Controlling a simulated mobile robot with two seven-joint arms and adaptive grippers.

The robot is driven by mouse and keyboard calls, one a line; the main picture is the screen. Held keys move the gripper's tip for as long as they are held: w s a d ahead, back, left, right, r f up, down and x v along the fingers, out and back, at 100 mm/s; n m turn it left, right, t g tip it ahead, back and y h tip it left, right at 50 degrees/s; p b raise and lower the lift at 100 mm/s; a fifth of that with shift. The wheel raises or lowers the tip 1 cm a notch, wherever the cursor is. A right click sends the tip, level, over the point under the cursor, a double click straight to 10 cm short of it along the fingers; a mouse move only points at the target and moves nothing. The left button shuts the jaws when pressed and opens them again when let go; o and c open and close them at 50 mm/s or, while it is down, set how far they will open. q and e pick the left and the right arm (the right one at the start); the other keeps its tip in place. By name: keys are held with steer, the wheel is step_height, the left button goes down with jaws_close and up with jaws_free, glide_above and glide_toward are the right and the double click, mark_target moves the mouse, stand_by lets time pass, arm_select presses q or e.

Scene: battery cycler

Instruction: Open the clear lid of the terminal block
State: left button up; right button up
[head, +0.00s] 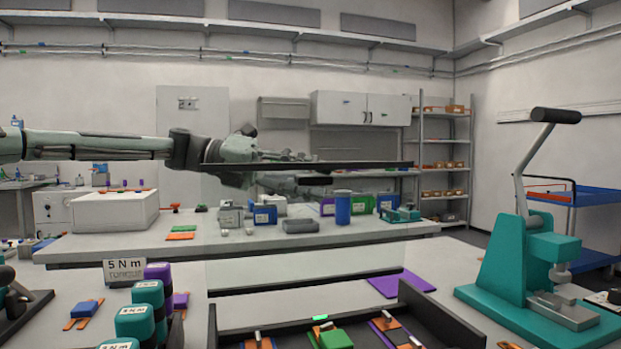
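A wide see-through panel (300,270), which looks like the clear lid, stands raised with a dark top edge (370,164). It rises above the dark-walled box (440,318) at the bottom of the head view. In that box are green, orange and purple parts with metal posts, which look like the terminal block. My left gripper (300,156) reaches in from the left at the height of the panel's top edge. Its fingers overlap that edge in the picture, near a short dark bar (315,181). I cannot tell whether they touch it or are shut. My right gripper is not in view.
A teal lever press (530,262) stands at the right. Teal and purple torque tools (135,322) stand at the lower left by a "5 N m" sign (124,271). A bench (130,243) behind holds a blue cylinder (342,208) and several small devices. A purple mat (395,285) lies right of centre.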

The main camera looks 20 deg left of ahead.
arm_select(q)
steer(key=shift+a+f, duration=0.1)
steer(key=shift+f, duration=0.1)
steer(key=v, duration=1.2)
steer(key=shift+r, duration=0.1)
